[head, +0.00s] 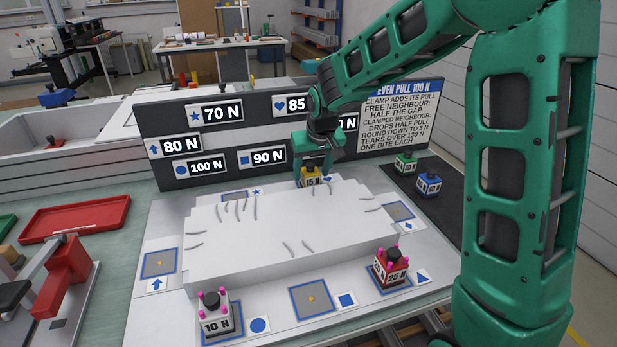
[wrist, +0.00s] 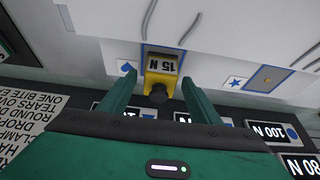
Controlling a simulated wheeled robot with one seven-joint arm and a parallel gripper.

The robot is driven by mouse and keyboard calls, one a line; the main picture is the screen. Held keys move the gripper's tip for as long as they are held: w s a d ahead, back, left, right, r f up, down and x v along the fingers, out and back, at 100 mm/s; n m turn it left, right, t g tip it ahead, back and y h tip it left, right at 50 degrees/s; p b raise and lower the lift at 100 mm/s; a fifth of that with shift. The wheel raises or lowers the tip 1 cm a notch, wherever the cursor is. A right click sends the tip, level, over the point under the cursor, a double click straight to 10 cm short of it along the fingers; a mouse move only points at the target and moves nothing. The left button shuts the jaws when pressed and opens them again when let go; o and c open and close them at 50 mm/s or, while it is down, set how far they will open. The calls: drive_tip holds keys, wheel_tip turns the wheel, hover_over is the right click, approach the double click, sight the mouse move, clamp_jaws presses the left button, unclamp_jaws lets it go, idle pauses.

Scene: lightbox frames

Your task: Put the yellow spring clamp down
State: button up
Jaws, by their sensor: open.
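The yellow spring clamp (head: 311,177), labelled 15 N, stands at the far edge of the white block, by the heart mark. It also shows in the wrist view (wrist: 161,66), on a blue-outlined pad, with its black knob towards me. My gripper (head: 315,160) is over the clamp in the head view. In the wrist view my gripper (wrist: 158,97) is open, with one finger on each side of the clamp's knob and a gap on both sides. The clamp's lower part is hidden behind the white block in the head view.
A 10 N clamp (head: 213,313) stands front left and a red 25 N clamp (head: 390,267) front right. Blue (head: 428,184) and green (head: 405,162) clamps stand on the dark mat (head: 440,208). The sign board (head: 230,162) rises close behind my gripper. Other pads (head: 159,263) are bare.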

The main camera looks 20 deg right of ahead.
drive_tip(key=v, duration=0.9)
drive_tip(key=s+d+f+m+g+h, duration=0.1)
drive_tip(key=s+d+m, duration=0.1)
drive_tip(key=s+d, duration=0.7)
drive_tip(key=s+d+m+g, duration=0.2)
drive_tip(key=s+d, duration=0.4)
drive_tip(key=s, duration=0.6)
drive_tip(key=s+d+f+m, duration=0.1)
drive_tip(key=s+f, duration=0.1)
drive_tip(key=s, duration=0.6)
drive_tip(key=s+d+f+m+g+y, duration=0.1)
drive_tip(key=s+f, duration=0.1)
drive_tip(key=s, duration=0.7)
